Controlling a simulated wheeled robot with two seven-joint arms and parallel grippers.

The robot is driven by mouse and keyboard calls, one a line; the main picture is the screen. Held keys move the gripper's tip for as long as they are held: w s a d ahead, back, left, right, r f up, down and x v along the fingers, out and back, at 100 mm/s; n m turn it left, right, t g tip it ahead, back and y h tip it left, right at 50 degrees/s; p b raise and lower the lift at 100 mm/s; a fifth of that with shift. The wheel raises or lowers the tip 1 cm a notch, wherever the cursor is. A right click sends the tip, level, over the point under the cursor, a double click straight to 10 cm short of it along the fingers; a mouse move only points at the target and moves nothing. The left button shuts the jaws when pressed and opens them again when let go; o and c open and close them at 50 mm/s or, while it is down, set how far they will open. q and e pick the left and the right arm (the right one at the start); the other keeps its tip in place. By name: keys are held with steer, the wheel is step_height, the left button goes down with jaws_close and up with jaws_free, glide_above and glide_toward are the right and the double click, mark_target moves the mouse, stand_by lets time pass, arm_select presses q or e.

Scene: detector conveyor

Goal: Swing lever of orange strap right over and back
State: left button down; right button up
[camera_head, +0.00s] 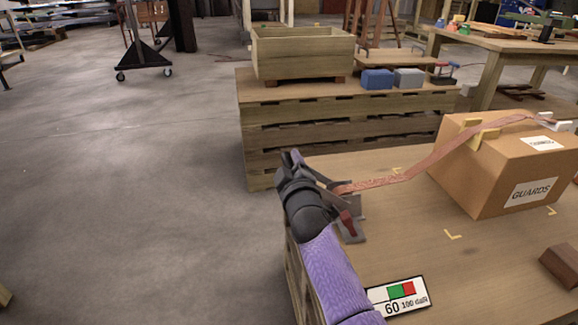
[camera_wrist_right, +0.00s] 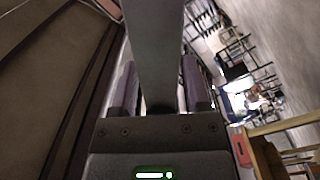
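The orange strap (camera_head: 405,175) runs across the wooden table and up over the cardboard box marked GUARDS (camera_head: 500,165). Its near end meets a grey metal ratchet (camera_head: 353,222) with a red part at the table's left edge. My right gripper (camera_head: 292,160), on a purple arm, is at the upper left of the ratchet and hides part of it. In the right wrist view, a grey bar, apparently the lever (camera_wrist_right: 155,45), lies between its two separated fingers (camera_wrist_right: 158,80). I cannot tell whether they press on it. My left gripper is out of view.
Behind stands a pallet stack (camera_head: 345,128) with a wooden crate (camera_head: 300,55).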

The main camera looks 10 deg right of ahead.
steer(key=shift+s+r+p, duration=0.15)
steer(key=shift+s+p, duration=0.1)
steer(key=shift+p, duration=0.05)
arm_select(q)
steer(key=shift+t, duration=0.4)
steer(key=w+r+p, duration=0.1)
steer(key=p, duration=0.1)
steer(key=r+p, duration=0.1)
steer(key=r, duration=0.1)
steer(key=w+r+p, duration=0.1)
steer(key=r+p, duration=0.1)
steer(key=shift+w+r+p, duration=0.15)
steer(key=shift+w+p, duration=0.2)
arm_select(e)
steer(key=s, duration=0.9)
steer(key=shift+s, duration=0.2)
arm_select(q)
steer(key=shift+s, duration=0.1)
